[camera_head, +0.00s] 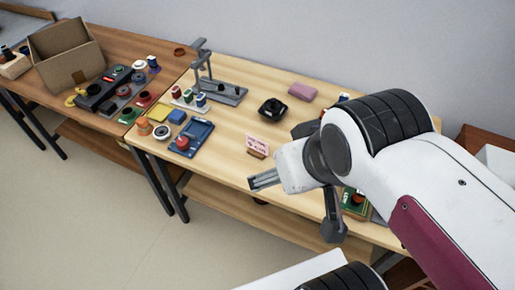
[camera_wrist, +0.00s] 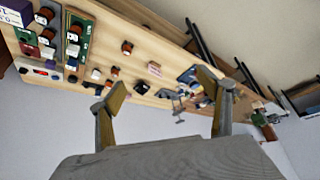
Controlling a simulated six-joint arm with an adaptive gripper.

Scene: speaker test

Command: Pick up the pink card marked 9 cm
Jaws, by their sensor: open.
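The pink card (camera_head: 257,143) has small dark print that I cannot read at this size. It stands upright in a small brown holder (camera_head: 257,154) near the front edge of the light wooden table. In the wrist view a small pink card (camera_wrist: 154,67) shows beyond the fingers, near the middle of the table. My gripper (camera_head: 264,181) is in front of the card and apart from it, by the table's front edge. In the wrist view its fingers (camera_wrist: 163,84) are spread with nothing between them.
A black dish-like object (camera_head: 272,109) and a pink block (camera_head: 302,91) lie behind the card. A blue tray with a red knob (camera_head: 191,138) and a grey stand (camera_head: 222,88) are to the left. A green board (camera_head: 355,202) is partly hidden by my arm. Bare tabletop surrounds the card.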

